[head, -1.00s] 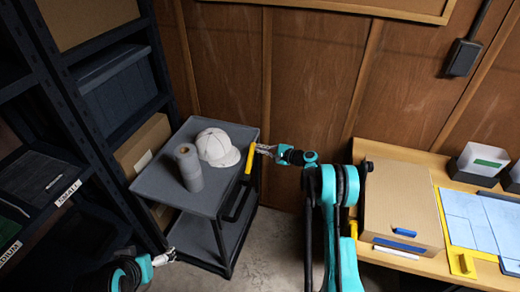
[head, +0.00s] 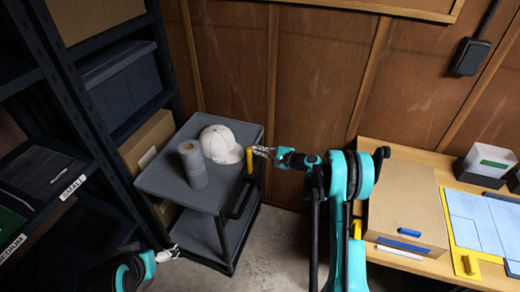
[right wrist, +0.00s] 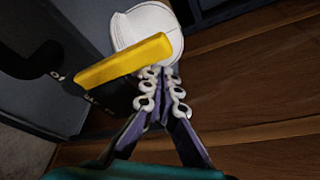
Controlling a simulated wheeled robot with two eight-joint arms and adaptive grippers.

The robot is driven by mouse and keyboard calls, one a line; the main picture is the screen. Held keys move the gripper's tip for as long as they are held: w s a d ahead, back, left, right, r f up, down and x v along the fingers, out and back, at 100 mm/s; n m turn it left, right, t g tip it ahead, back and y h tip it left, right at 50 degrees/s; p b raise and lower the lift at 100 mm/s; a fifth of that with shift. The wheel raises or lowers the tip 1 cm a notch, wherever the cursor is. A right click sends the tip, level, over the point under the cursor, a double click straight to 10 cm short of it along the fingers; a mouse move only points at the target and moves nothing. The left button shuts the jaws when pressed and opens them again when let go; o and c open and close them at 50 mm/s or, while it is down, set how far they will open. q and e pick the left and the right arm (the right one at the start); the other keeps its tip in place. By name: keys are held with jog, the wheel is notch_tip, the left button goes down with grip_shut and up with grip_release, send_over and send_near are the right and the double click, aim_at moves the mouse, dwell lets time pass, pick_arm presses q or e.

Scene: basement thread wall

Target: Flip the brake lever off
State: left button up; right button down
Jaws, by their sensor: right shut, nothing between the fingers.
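The yellow brake lever (head: 250,161) is on the right side of the grey cart (head: 165,180), near its top edge. My right gripper (head: 262,152) is shut and empty, at the right of the lever's upper part. In the right wrist view the lever (right wrist: 125,60) lies slanted across the picture, and the fingertips (right wrist: 162,80) are right at its edge. I cannot tell whether they touch it. A dark plate with white letters (right wrist: 88,98) shows under the lever, partly hidden. My left gripper (head: 168,254) is low at the cart's front left; its jaws are too small to read.
A white cap (head: 220,143) and a grey roll (head: 192,165) stand on the cart's top. A dark shelf rack (head: 75,110) is at the left. A wooden bench with a cardboard box (head: 404,205) is at the right. Bare floor lies between cart and bench.

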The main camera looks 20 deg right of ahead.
pick_arm(q)
jog(key=shift+f, duration=0.1)
pick_arm(e)
jog(key=shift+s+a, duration=0.35)
jog(key=shift+s, duration=0.1)
jog(key=shift+w, duration=0.1)
